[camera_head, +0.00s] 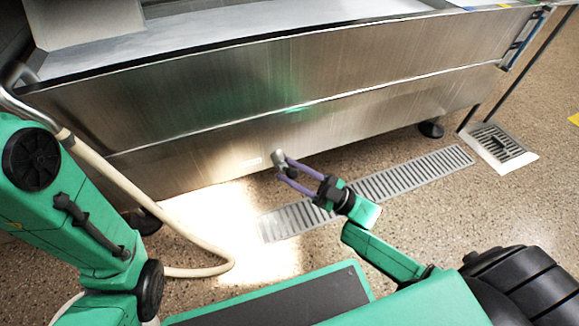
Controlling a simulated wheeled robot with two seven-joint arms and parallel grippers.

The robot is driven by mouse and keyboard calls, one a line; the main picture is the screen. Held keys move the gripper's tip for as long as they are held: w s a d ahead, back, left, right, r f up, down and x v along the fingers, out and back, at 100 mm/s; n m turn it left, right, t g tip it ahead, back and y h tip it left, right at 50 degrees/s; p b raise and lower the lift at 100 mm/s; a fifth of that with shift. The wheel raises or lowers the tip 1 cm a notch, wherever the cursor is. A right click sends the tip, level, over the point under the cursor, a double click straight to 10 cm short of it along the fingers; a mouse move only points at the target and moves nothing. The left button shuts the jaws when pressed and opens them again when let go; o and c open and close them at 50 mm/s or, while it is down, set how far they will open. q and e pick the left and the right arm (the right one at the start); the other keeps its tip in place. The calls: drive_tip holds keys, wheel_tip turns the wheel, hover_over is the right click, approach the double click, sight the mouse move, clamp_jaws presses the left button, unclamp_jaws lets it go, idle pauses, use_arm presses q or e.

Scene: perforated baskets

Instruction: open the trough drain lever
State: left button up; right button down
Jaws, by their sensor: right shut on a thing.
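The steel trough (210,140) stands across the view, with a long front panel. A small grey knob-like piece, which looks like the drain lever (277,158), sticks out low on this panel. My right gripper (283,168) reaches up to it, with its two purple fingers shut on the lever. The fingers hide part of the lever, so its exact angle is hard to tell. My left arm is at the left edge; its gripper is not in view.
A long floor grate (400,183) runs under the trough front, and a square drain (497,145) lies at the right. A pale hose (185,232) hangs at the left and curls on the floor. A black trough foot (431,129) stands at the right.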

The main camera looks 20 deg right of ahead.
drive_tip(key=shift+s+f, duration=0.7)
drive_tip(key=shift+f, duration=0.4)
drive_tip(key=c, duration=0.8)
unclamp_jaws()
drive_tip(key=p+v, duration=0.1)
drive_tip(key=v, duration=1.3)
drive_tip(key=shift+s+d, duration=0.15)
